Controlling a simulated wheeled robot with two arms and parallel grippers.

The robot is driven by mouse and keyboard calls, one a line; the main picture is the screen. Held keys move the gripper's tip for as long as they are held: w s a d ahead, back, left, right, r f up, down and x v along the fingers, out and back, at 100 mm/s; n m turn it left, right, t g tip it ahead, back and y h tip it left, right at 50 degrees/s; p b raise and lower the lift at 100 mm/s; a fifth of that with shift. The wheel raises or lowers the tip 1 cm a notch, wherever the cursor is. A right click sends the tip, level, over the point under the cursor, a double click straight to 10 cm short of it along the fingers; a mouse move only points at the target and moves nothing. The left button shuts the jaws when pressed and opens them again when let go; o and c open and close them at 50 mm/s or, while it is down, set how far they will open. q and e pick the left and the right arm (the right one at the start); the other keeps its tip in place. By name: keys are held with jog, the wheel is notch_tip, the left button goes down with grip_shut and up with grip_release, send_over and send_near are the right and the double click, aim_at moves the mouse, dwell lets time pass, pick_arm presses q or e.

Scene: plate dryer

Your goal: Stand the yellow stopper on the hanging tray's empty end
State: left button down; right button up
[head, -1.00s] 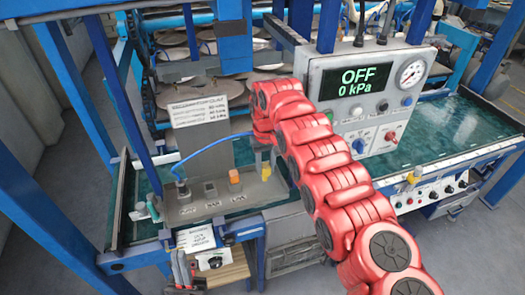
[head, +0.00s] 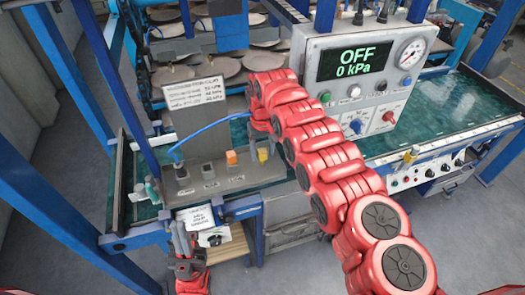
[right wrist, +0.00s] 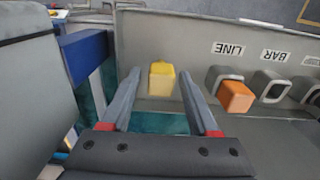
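The yellow stopper (head: 263,155) is at the right end of the grey hanging tray (head: 215,185). It also shows in the right wrist view (right wrist: 161,80), against the tray's grey surface (right wrist: 150,28). I cannot tell whether it is seated. My right gripper (right wrist: 160,82) is open, with one finger on each side of the stopper and a visible gap on both sides. In the head view my red right arm partly hides this gripper (head: 262,142). My left gripper (head: 184,235) is low at the tray's front left, fingers up; its opening is unclear.
An orange stopper (right wrist: 236,97) stands at the LINE socket, beside the BAR socket (right wrist: 271,86). A blue hose (head: 205,130) runs to the tray's left end. The gauge box (head: 365,85) reads OFF, 0 kPa. Blue frame posts (head: 70,195) stand at left.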

aim_at(262, 150)
jog(key=shift+r, duration=0.4)
notch_tip(262, 150, up, 9)
jog(key=b, duration=0.3)
jog(key=shift+a, duration=0.1)
jog(key=r+p, duration=0.2)
jog(key=p, duration=0.1)
jog(key=shift+s+d+r, duration=0.1)
jog(key=shift+d+r, duration=0.1)
jog(key=shift+r, duration=0.2)
jog(key=shift+a+f, duration=0.1)
